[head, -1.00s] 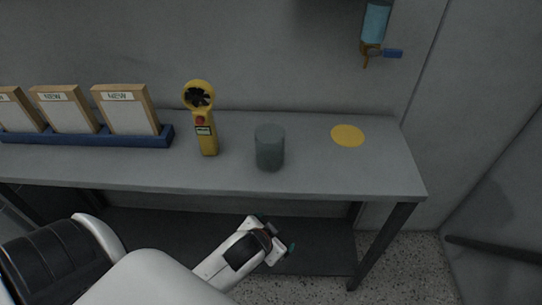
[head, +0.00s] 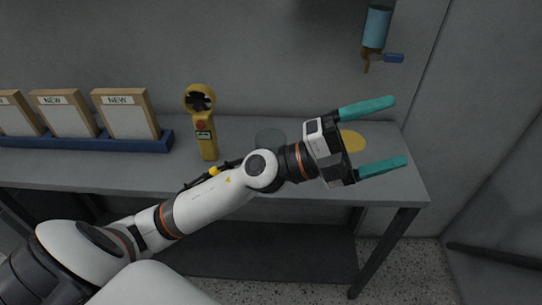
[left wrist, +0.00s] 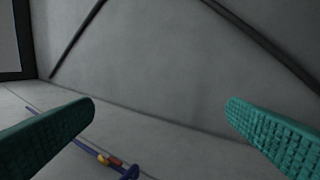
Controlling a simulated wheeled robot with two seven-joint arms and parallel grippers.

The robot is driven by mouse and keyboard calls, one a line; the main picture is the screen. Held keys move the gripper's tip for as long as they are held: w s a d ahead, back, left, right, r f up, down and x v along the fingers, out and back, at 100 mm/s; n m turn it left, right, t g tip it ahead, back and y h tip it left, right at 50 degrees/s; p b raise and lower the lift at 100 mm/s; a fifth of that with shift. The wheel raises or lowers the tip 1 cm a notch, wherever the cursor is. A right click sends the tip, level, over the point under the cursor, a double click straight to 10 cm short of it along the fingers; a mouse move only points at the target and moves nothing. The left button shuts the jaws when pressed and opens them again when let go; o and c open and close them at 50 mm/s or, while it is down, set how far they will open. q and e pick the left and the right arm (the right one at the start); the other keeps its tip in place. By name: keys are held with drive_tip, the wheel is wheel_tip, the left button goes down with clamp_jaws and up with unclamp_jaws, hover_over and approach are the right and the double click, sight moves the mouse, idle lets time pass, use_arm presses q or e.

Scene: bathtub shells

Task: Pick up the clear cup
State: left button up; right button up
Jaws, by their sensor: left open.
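The clear cup (head: 269,136) is a dark, see-through cylinder on the grey table in the head view. My left arm now covers most of it, and only its upper part shows. My left gripper (head: 382,138) is open and empty, with teal fingers spread wide and pointing right. It hangs over the right end of the table, to the right of the cup. In the left wrist view the open fingers (left wrist: 160,120) have nothing between them, and the cup is not seen there. My right gripper is in neither view.
A yellow fan-like device (head: 203,120) stands left of the cup. A yellow disc (head: 352,141) lies on the table (head: 100,170) behind my gripper. Boards marked NEW stand in a blue rack (head: 90,143). A blue dispenser (head: 377,27) hangs on the wall above.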

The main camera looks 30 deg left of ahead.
use_arm(q)
drive_tip(key=s+d+f+m+g, duration=0.1)
drive_tip(key=d+f+m+g, duration=0.1)
drive_tip(key=m+g, duration=0.4)
drive_tip(key=g+y, duration=0.2)
drive_tip(key=y, duration=1.8)
hover_over(272, 145)
drive_tip(key=s+d, duration=0.2)
drive_tip(key=s, duration=0.2)
wheel_tip(272, 145, down, 13)
drive_tip(key=shift+a+r, duration=0.1)
drive_tip(key=shift+a, duration=0.05)
drive_tip(key=x, duration=0.3)
drive_tip(key=p+x, duration=0.1)
drive_tip(key=shift+s+f, duration=0.25)
drive_tip(key=shift+f, duration=0.2)
drive_tip(key=shift+w+f, duration=0.25)
drive_tip(key=shift+f, duration=0.3)
drive_tip(key=c, duration=1.1)
